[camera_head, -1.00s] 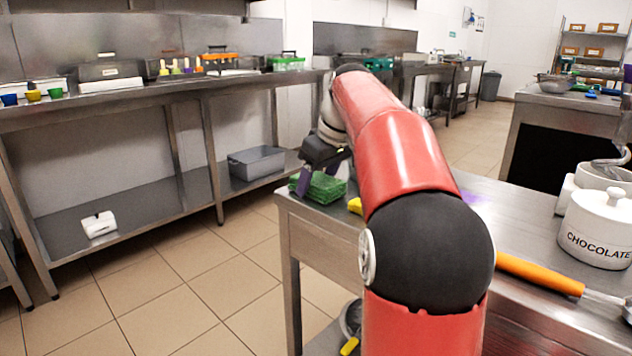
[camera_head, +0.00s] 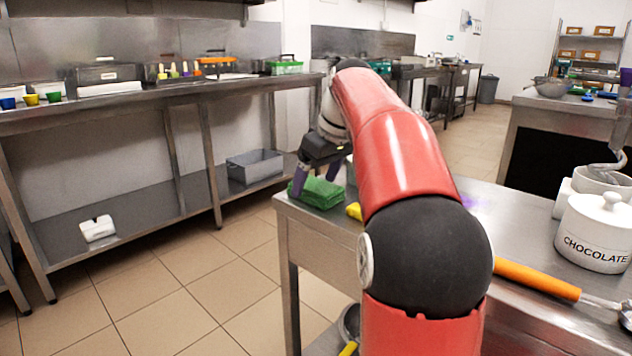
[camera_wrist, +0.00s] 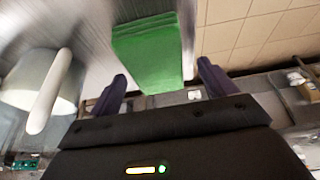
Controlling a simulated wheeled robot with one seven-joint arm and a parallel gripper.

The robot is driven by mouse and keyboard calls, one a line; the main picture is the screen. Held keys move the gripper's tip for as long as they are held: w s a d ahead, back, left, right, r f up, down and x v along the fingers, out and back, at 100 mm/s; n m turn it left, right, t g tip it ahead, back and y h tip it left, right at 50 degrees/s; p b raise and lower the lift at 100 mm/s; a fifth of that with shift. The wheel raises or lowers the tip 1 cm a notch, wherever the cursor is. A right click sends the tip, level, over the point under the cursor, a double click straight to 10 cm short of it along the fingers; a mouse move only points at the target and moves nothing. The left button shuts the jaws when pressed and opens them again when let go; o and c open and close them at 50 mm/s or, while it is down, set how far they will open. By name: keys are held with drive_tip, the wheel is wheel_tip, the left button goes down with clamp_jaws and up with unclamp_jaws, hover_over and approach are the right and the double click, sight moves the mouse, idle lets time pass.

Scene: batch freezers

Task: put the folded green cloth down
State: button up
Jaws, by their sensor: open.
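The folded green cloth (camera_head: 318,192) lies on the near-left corner of the steel table (camera_head: 300,214) in the head view. In the wrist view the cloth (camera_wrist: 148,52) lies flat on the steel top, ahead of my fingers, close to the table's edge. My gripper (camera_head: 316,185) is just above and beside the cloth. In the wrist view its two purple fingers (camera_wrist: 158,90) stand wide apart, with nothing held between them. My arm hides part of the table behind the cloth.
A yellow object (camera_head: 354,211) lies right of the cloth, partly behind my arm. A white chocolate jar (camera_head: 596,232) and an orange-handled tool (camera_head: 537,280) are on the table's right. In the wrist view a round container with a white handle (camera_wrist: 48,92) stands left of the cloth.

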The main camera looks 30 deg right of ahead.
drive_tip(key=p+v, duration=0.2)
drive_tip(key=v, duration=0.8)
drive_tip(key=s+a+f+m+h, duration=0.1)
drive_tip(key=s+a+f, duration=0.3)
drive_tip(key=s+a, duration=0.15)
drive_tip(key=s+a+f+m, duration=0.1)
drive_tip(key=s+a+f, duration=0.3)
drive_tip(key=a, duration=0.2)
drive_tip(key=s+a+f+m, duration=0.1)
drive_tip(key=s+a+f, duration=0.1)
drive_tip(key=s+f, duration=0.4)
drive_tip(key=s+a+f+m+t, duration=0.1)
drive_tip(key=s+a+f, duration=0.2)
drive_tip(key=s+f, duration=0.3)
wheel_tip(320, 180, down, 4)
drive_tip(key=shift+s+a+r+h, duration=0.15)
drive_tip(key=shift+s+a+h, duration=0.15)
drive_tip(key=shift+s, duration=0.1)
drive_tip(key=shift+o, duration=0.5)
